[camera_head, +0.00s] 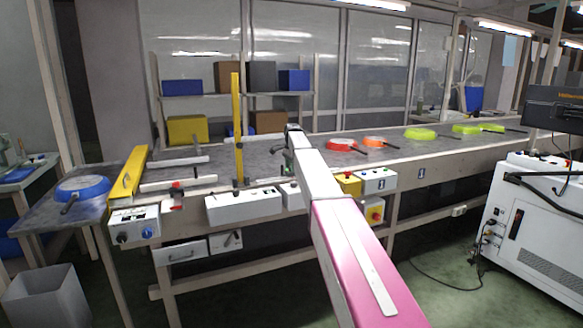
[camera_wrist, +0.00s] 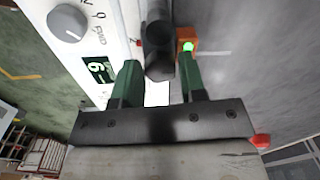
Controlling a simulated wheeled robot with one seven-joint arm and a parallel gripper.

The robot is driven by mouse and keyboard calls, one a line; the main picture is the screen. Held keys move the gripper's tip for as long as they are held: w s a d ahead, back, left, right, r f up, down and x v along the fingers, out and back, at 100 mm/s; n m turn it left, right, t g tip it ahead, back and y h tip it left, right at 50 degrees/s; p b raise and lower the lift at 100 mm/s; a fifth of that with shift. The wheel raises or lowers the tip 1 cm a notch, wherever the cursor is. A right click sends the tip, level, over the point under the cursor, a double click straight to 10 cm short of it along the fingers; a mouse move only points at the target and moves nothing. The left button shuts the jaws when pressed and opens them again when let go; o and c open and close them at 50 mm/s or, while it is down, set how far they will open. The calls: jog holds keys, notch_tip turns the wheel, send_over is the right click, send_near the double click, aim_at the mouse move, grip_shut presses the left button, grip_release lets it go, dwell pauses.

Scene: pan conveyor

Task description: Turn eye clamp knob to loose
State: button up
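My gripper (camera_wrist: 158,68) shows in the wrist view with two green fingers spread apart. A dark, round-ended cylinder (camera_wrist: 158,45) lies between the fingertips, with a narrow gap on each side. It may be the eye clamp knob, but no marking on it is readable. Beside the right fingertip is a small orange block (camera_wrist: 188,36) with a lit green spot. In the head view, my arm reaches forward to the conveyor (camera_head: 390,148), and its dark end (camera_head: 292,140) is beside the belt. The fingers and the cylinder cannot be made out there.
A yellow post (camera_head: 238,115) stands left of my arm. Red, orange and yellow-green pans (camera_head: 341,145) sit along the belt to the right.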

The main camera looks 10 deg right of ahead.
jog(key=c, duration=0.4)
jog(key=shift+n, duration=0.3)
jog(key=n, duration=0.3)
jog(key=shift+n, duration=0.3)
jog(key=n, duration=0.3)
jog(key=shift+n, duration=0.4)
jog(key=n, duration=1)
jog(key=shift+w+g, duration=0.1)
jog(key=shift+g, duration=0.2)
jog(key=shift+n, duration=0.4)
